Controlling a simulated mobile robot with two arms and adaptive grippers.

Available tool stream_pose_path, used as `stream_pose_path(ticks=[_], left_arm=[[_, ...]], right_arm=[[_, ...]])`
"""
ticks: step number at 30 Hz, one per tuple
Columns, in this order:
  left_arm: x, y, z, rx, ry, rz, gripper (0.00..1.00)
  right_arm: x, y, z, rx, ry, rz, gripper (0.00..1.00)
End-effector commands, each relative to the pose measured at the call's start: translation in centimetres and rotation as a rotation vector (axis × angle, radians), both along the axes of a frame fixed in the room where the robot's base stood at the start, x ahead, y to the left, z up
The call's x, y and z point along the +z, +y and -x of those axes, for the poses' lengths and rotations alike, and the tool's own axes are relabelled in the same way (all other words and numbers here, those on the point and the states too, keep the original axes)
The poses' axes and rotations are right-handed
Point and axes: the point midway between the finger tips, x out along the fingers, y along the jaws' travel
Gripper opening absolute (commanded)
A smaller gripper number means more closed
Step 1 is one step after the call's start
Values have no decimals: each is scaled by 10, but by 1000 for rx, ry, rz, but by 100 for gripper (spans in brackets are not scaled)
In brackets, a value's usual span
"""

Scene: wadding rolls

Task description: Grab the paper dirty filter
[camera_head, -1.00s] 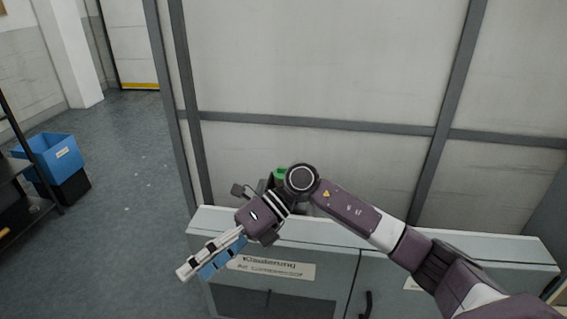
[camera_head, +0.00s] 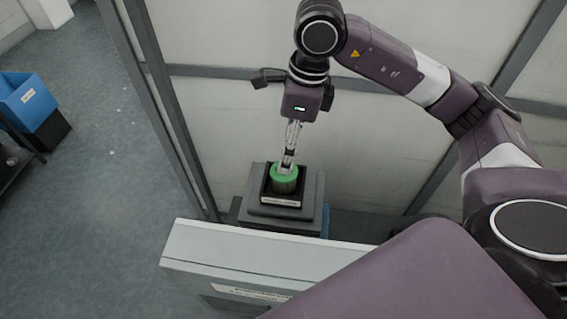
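A cylinder with a green ring top, likely the paper filter (camera_head: 284,184), stands upright in a black square tray (camera_head: 266,196) on a grey stepped box. My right gripper (camera_head: 288,166) points down from above, with its fingertips at the green top. The fingers show edge-on, so I cannot tell whether they are open, shut, or gripping the filter. They hide part of the green top. My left gripper is out of view.
A grey cabinet (camera_head: 240,250) with a label stands in front of the box. A framed pale wall panel (camera_head: 370,145) rises close behind it. A blue bin (camera_head: 27,102) stands at the far left beside open floor (camera_head: 90,190).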

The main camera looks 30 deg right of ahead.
Motion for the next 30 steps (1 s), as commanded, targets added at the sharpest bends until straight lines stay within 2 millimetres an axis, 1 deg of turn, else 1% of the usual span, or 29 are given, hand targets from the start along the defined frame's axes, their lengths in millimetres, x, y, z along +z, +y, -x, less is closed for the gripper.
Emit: stream_pose_path(ticks=[1, 5, 8, 11, 16, 19, 25, 26, 30], left_arm=[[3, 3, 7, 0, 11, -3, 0], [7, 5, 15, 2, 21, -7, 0], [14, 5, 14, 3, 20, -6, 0], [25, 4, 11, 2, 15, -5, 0], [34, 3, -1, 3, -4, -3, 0], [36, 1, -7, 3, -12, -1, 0], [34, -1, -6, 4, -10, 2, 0], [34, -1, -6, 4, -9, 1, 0], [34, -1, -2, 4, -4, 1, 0]], right_arm=[[-5, 1, 1, 1, 6, 1, 66], [-18, 3, 0, 1, 6, 1, 66], [-26, 5, 1, 1, 6, -1, 66], [-38, 7, 2, 0, 8, -1, 66], [-62, 11, 0, 1, 6, -3, 66], [-68, 11, -1, 1, 4, -2, 66], [-70, 12, -2, 0, 2, -3, 66], [-70, 12, -2, 0, 2, -3, 64], [-70, 12, -2, 1, 3, -3, 49]])
